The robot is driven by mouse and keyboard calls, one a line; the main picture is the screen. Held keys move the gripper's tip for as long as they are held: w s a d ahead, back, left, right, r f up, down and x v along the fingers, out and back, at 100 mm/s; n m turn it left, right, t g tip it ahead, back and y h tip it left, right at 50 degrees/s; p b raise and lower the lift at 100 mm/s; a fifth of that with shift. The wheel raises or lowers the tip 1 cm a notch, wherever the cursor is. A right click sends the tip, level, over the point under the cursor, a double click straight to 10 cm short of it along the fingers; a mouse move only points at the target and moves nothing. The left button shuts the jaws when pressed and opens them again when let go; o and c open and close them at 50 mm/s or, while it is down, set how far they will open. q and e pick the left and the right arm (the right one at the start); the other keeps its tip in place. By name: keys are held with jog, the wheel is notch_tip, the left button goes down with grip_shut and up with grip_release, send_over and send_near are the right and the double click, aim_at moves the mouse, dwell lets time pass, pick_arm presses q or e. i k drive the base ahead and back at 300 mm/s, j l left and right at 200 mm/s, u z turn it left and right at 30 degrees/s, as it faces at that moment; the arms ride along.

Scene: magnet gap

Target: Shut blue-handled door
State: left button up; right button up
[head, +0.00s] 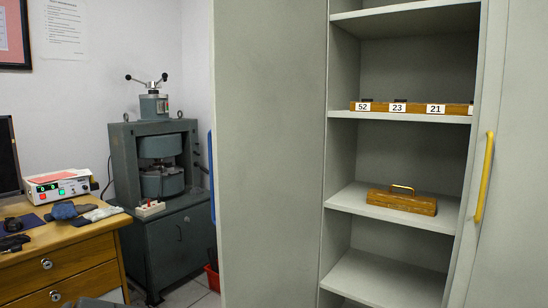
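The blue-handled door (270,160) is the grey left door of the cabinet. It stands wide open, swung out toward me. Its blue handle (211,178) shows only as a thin strip past the door's far left edge; most of it is hidden behind the panel.
Inside the open cabinet, a shelf (400,117) holds wooden blocks labelled 52, 23 and 21. A lower shelf holds a wooden box (402,201) with a handle. A desk (70,260), a grey press (160,190) and a red bin (211,278) stand left of the open door.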

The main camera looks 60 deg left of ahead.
aim_at(267, 60)
jog(key=k+j, duration=0.2)
jog(key=j, duration=0.15)
jog(key=k+j+u, duration=0.1)
jog(key=j, duration=0.2)
jog(key=k+j, duration=0.1)
jog(key=j, duration=0.25)
jog(key=k+j+u, duration=0.1)
jog(key=j, duration=0.3)
jog(key=k+j, duration=0.1)
jog(key=j, duration=0.25)
jog(key=u, duration=0.05)
